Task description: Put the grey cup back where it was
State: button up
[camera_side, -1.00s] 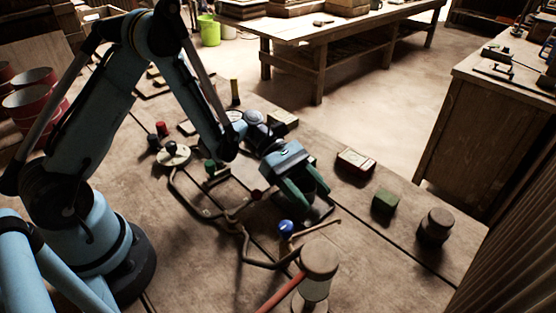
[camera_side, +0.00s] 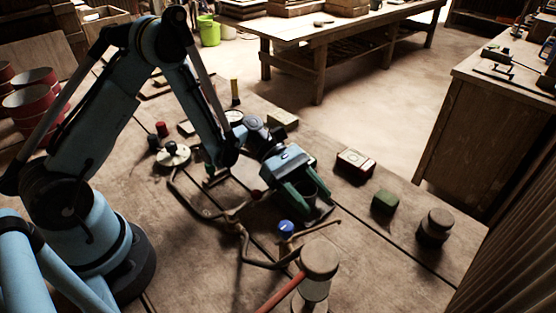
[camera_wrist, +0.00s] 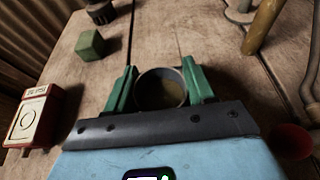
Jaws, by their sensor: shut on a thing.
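The grey cup (camera_wrist: 161,88) is round and open at the top. In the wrist view it sits between the two green fingers of my gripper (camera_wrist: 162,88), which are shut on it from both sides. In the side view my gripper (camera_side: 309,196) is low over the right part of the wooden table, and the cup (camera_side: 308,187) shows partly between the fingers. I cannot tell whether the cup's base touches the table. No mark for the cup's earlier place is clear to me.
A blue knob (camera_side: 286,228) and a bent metal bar (camera_side: 262,262) are close in front. A wooden mallet (camera_side: 319,258) is nearer the camera.

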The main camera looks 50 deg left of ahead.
jog(key=shift+a+f, duration=0.2)
jog(key=shift+f, duration=0.3)
jog(key=o, duration=1.3)
jog(key=shift+c, duration=0.2)
jog(key=w+a+r+n+t+y, duration=0.1)
jog(key=w+a+r+n+t, duration=0.15)
jog(key=r, duration=0.65)
jog(key=w+a+r+n+t+y, duration=0.15)
jog(key=r+n+t, duration=0.25)
jog(key=r, duration=0.5)
jog(key=s+a+r+n+t+y, duration=0.1)
jog(key=a+r+n+t+y, duration=0.6)
jog(key=r, duration=0.3)
jog(key=s+a+f+m+g+y, duration=0.1)
jog(key=s+f+m, duration=0.4)
jog(key=m, duration=1)
jog(key=s+a+f+m+g+y, duration=0.1)
jog(key=s+f+m+g+y, duration=0.2)
jog(key=f+m, duration=0.6)
jog(key=s+m+g, duration=0.2)
jog(key=s+m, duration=0.1)
jog(key=m, duration=0.4)
